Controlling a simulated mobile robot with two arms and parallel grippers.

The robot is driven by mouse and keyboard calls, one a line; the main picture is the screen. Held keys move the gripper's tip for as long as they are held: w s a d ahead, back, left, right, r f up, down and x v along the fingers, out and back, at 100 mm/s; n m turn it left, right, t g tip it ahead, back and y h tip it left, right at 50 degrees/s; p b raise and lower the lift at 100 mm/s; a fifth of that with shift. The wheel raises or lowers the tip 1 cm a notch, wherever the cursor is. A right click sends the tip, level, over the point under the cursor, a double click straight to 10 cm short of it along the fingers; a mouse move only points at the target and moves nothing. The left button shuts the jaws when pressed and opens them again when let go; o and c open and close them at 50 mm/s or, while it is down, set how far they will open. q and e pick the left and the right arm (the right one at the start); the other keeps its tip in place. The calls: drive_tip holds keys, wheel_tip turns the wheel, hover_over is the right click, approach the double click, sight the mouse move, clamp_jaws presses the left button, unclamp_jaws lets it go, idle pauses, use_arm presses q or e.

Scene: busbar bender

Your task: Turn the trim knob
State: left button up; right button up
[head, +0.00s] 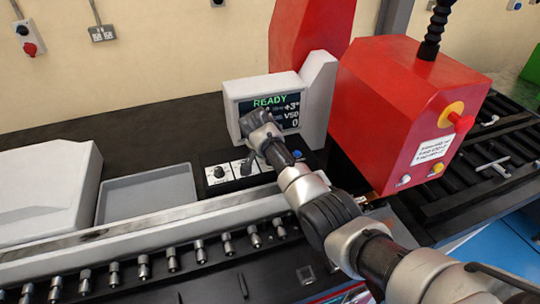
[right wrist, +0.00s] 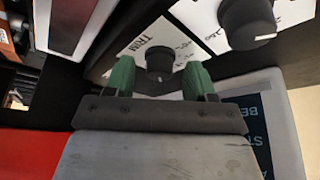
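The trim knob (right wrist: 160,62) is a small dark round knob on a white plate marked TRIM in the right wrist view. My right gripper (right wrist: 158,78) has its two green fingertips apart, one on each side of the knob, with a gap visible on both sides. Whether the fingertips reach down to the knob's height is hard to tell. In the head view my right gripper (head: 247,166) points down at the control panel below the display, and it hides the trim knob there. My left gripper is not in view.
A second, larger black knob (right wrist: 248,22) sits beside the trim plate; a black knob also shows left of my gripper in the head view (head: 219,172). The display (head: 275,110) reading READY stands behind. A red machine housing (head: 405,110) is to the right, a grey tray (head: 148,194) left.

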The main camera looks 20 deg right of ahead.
drive_tip(key=b+v, duration=0.3)
drive_tip(key=v, duration=0.7)
drive_tip(key=shift+r, duration=0.4)
drive_tip(key=shift+s, duration=0.15)
